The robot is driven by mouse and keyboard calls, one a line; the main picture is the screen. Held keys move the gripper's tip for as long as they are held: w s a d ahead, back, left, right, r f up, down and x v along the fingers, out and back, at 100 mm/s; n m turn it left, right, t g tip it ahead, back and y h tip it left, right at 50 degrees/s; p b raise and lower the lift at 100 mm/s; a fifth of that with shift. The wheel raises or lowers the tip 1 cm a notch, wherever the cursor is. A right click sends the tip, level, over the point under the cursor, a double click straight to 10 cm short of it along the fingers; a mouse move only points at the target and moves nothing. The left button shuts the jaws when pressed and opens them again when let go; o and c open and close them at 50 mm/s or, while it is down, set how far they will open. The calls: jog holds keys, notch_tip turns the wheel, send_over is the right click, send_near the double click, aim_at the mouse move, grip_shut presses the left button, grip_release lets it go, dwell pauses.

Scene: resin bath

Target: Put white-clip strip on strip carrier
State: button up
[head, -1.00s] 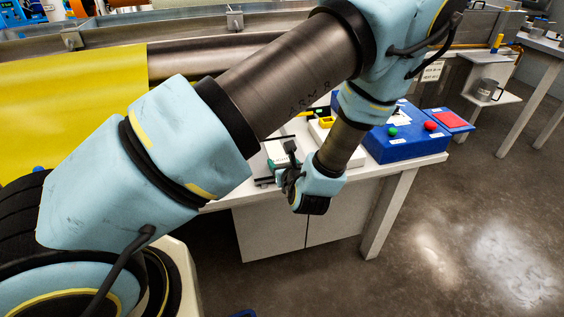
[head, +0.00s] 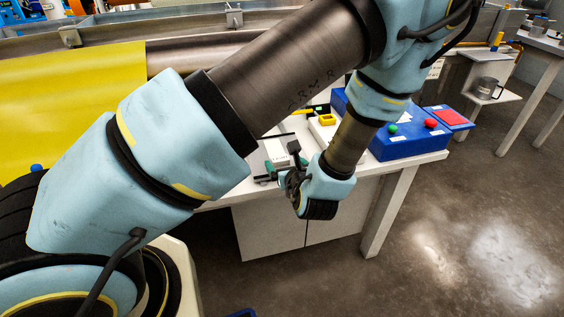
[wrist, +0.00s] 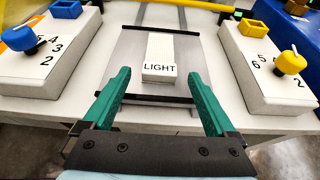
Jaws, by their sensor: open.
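My gripper (wrist: 158,78) has two green fingers, spread open with nothing between their tips. In the wrist view the fingers point at a grey plate (wrist: 128,60) with a dark bar across its near end. A white block (wrist: 159,55) marked "LIGHT" lies on the plate, just beyond the fingertips and apart from them. I cannot make out a strip with a white clip, and I cannot tell whether this plate is the strip carrier. In the head view my gripper (head: 274,170) is at the bench's front edge, partly hidden by my wrist.
A white box with a blue knob (wrist: 20,38) stands left of the plate, and one with a yellow knob (wrist: 290,62) stands right. A blue case (head: 400,148) with green and red knobs sits further right on the bench. A yellow sheet (head: 70,105) hangs at left.

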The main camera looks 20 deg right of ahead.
jog(key=b+v, duration=0.2)
jog(key=v, duration=0.7)
jog(key=w+a+r+n+g+y, duration=0.1)
jog(key=w+a+n+g+y, duration=0.15)
jog(key=a+n+y, duration=0.35)
jog(key=w+a+r+n+g+y, duration=0.1)
jog(key=w+a+r+n+y, duration=0.2)
jog(key=a, duration=0.6)
jog(key=s+a+r+n+g+h, duration=0.1)
jog(key=a+n+g+h, duration=0.1)
jog(key=a+n+g, duration=0.6)
jog(key=s+a+r+n+g+h, duration=0.1)
jog(key=s+a+n+g+h, duration=0.15)
jog(key=n, duration=0.85)
jog(key=w+a+r+n+t+h, duration=0.2)
jog(key=w+a+r+n+h, duration=0.1)
jog(key=n, duration=0.5)
jog(key=shift+w+a+r, duration=0.2)
jog(key=shift+w+r, duration=0.45)
jog(key=shift+w, duration=0.5)
jog(key=shift+r+p, duration=0.1)
jog(key=shift+p, duration=0.25)
jog(key=shift+r+p, duration=0.9)
jog(key=shift+p, duration=0.05)
